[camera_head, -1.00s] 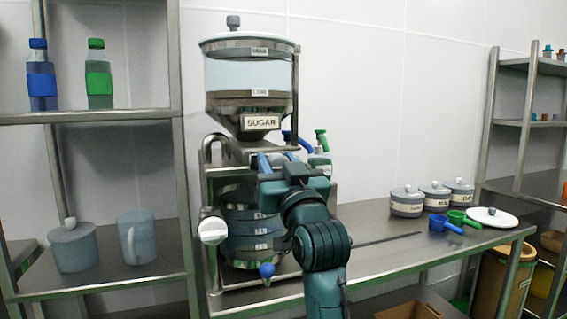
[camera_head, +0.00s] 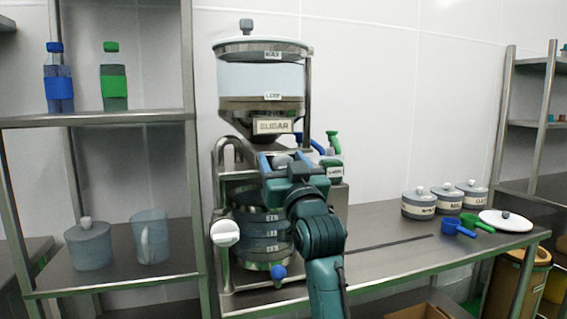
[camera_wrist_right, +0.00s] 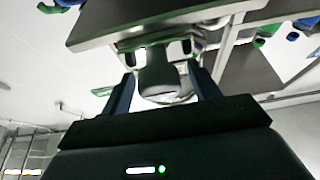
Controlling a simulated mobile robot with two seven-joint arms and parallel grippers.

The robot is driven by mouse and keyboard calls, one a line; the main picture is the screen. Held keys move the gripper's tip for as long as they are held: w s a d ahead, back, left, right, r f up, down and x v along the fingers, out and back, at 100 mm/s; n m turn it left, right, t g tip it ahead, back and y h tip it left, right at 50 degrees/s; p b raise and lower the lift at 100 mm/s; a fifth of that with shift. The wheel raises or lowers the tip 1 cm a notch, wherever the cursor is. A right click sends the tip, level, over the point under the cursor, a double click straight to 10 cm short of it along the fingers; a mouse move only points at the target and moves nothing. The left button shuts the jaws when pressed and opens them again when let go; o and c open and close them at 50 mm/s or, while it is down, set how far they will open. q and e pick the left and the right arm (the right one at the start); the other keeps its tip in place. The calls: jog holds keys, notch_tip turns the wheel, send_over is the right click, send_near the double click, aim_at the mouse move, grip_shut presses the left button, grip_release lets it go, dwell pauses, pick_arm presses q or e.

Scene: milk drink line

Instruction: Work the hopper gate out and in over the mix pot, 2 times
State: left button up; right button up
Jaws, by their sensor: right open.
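The hopper (camera_head: 262,82), a clear bin with a steel cone labelled SUGAR, stands above the mix pot (camera_head: 262,262), a steel pot with several label bands. My right gripper (camera_head: 279,160) is just below the hopper's cone and partly hides the outlet and the pot's top. In the wrist view the right gripper (camera_wrist_right: 165,90) is open, with one finger on each side of a grey round knob (camera_wrist_right: 157,75), which seems to belong to the hopper gate. I cannot tell whether the fingers touch it. The gate plate's position is unclear. My left gripper is out of view.
A white knob (camera_head: 225,232) and a blue ball handle (camera_head: 278,272) stick out at the stand's front. Spray bottles (camera_head: 334,165) stand behind my gripper. Lidded tubs (camera_head: 419,203) and scoops (camera_head: 457,228) are on the right of the bench. A shelf (camera_head: 100,121) stands left.

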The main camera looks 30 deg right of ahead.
pick_arm(q)
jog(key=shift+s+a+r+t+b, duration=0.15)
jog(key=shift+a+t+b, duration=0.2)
jog(key=shift+b, duration=0.4)
pick_arm(e)
jog(key=v, duration=1.3)
jog(key=shift+s, duration=0.1)
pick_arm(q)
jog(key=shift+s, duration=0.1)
